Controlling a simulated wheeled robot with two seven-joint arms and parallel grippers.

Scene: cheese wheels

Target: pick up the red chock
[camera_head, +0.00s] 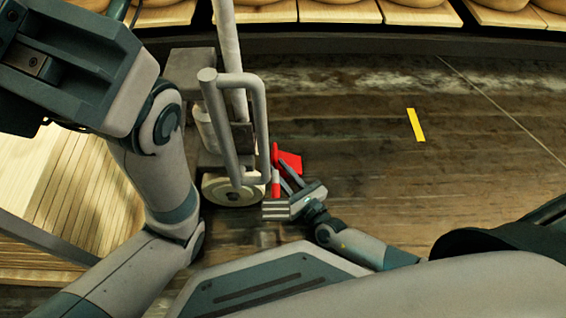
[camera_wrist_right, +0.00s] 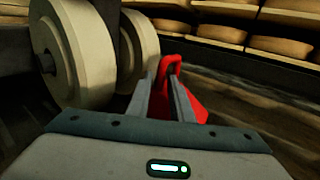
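The red chock (camera_head: 289,161) is on the dark floor beside a pale wheel of a grey cart. My right gripper (camera_head: 287,176) is at the chock, with its two fingers apart. In the right wrist view, the chock's upright red part (camera_wrist_right: 170,66) shows between and just beyond the fingertips (camera_wrist_right: 161,80), and its red body (camera_wrist_right: 193,105) shows to the right of the right finger. Whether the fingers touch it cannot be told.
The cart's grey tubular frame (camera_head: 259,115) and pale wheel (camera_head: 232,190) stand close left of the right gripper. Wooden shelves with cheese wheels (camera_head: 415,15) line the back. A yellow strip (camera_head: 416,125) marks open floor to the right. Wooden slats (camera_head: 85,195) lie at left.

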